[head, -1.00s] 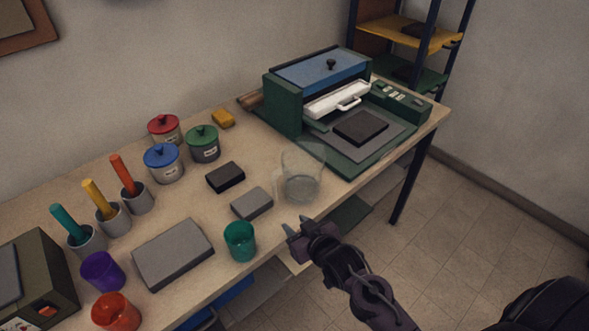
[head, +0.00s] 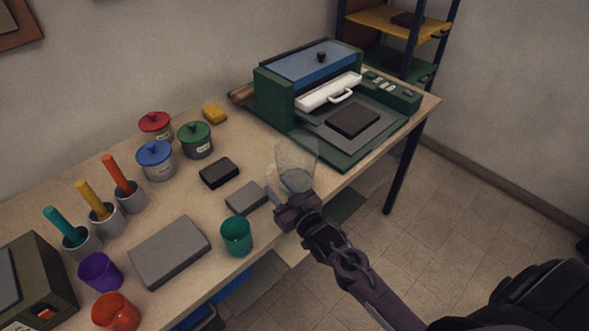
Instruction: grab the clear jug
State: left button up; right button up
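The clear jug (head: 296,158) is a see-through, upright vessel near the front edge of the wooden table, left of the green press. Its faint handle side faces left. My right gripper (head: 283,191) is at the jug's near, lower side, with one fingertip showing to the left of the jug's base. The other finger is hard to make out against the dark wrist and the glass, so I cannot tell whether the fingers touch the jug or how far apart they are. My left gripper is not in view.
A grey block (head: 246,198) and a teal cup (head: 236,236) stand close to the left of my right gripper. A black block (head: 219,172) lies behind them. The green press (head: 345,160) is close on the jug's right.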

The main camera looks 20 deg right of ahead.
aim_at(270, 181)
jog(key=w, duration=0.1)
jog(key=w+a+p, duration=0.1)
jog(key=w, duration=0.1)
jog(key=shift+w+a+r, duration=0.1)
jog(key=shift+w+a, duration=0.05)
jog(key=shift+w, duration=0.15)
jog(key=shift+w+a+f+p, duration=0.1)
jog(key=shift+w+f+p, duration=0.15)
jog(key=shift+w, duration=0.3)
jog(key=shift+r, duration=0.1)
grip_shut()
